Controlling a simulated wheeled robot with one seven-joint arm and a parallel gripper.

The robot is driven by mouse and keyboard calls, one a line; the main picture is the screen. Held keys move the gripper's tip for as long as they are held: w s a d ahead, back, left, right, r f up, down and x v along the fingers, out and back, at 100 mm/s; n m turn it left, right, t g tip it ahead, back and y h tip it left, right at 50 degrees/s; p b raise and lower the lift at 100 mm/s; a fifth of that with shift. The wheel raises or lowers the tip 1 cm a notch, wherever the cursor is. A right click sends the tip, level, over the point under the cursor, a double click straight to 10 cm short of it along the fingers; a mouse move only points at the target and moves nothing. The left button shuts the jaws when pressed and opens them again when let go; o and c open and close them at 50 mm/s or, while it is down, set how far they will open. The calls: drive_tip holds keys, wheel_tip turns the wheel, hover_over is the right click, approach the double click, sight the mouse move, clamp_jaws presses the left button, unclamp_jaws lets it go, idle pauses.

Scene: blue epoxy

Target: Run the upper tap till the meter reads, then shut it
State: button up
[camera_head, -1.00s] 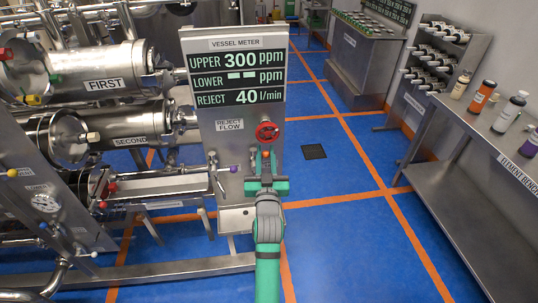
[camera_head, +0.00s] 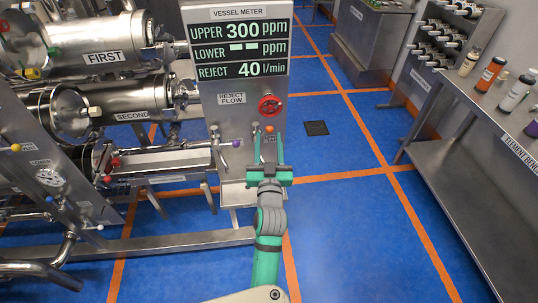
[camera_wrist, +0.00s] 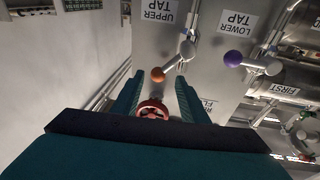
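The upper tap has an orange ball end (camera_head: 269,129) and sits on the steel panel below the red knob. In the wrist view its orange ball (camera_wrist: 158,74) ends a slanted lever below the UPPER TAP label (camera_wrist: 157,12). The vessel meter (camera_head: 237,45) reads UPPER 300 ppm, LOWER dashes, REJECT 40 l/min. My gripper (camera_head: 269,143) is open and empty in front of the tap; its fingers point towards the panel. In the wrist view the ball shows beyond the gap between the fingers (camera_wrist: 157,88), with no visible contact.
The lower tap's purple ball (camera_head: 236,143) is left of the upper tap. The red reject flow knob (camera_head: 269,105) is above it. Steel vessels (camera_head: 105,58) fill the left; a bench with bottles (camera_head: 490,75) stands right. Blue floor (camera_head: 350,230) between is clear.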

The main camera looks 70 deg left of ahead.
drive_tip(key=shift+v, duration=2.95)
drive_tip(key=shift+c, duration=0.6)
drive_tip(key=shift+w, duration=0.1)
drive_tip(key=c, duration=0.5)
drive_tip(key=shift+w+f+m, duration=0.2)
drive_tip(key=shift+w+m, duration=0.05)
drive_tip(key=shift+m, duration=0.25)
clamp_jaws()
drive_tip(key=w+d+f+m+g, duration=0.15)
drive_tip(key=w+m, duration=0.25)
drive_tip(key=m, duration=0.6)
drive_tip(key=w+d+f+m+g, duration=0.1)
drive_tip(key=w+d+m+g, duration=0.25)
drive_tip(key=m, duration=0.65)
drive_tip(key=s+a+r, duration=0.1)
drive_tip(key=a, duration=0.4)
drive_tip(key=s+a+r, duration=0.1)
drive_tip(key=a+r, duration=0.1)
drive_tip(key=a, duration=0.4)
drive_tip(key=shift+s+a, duration=0.3)
drive_tip(key=shift+s, duration=0.1)
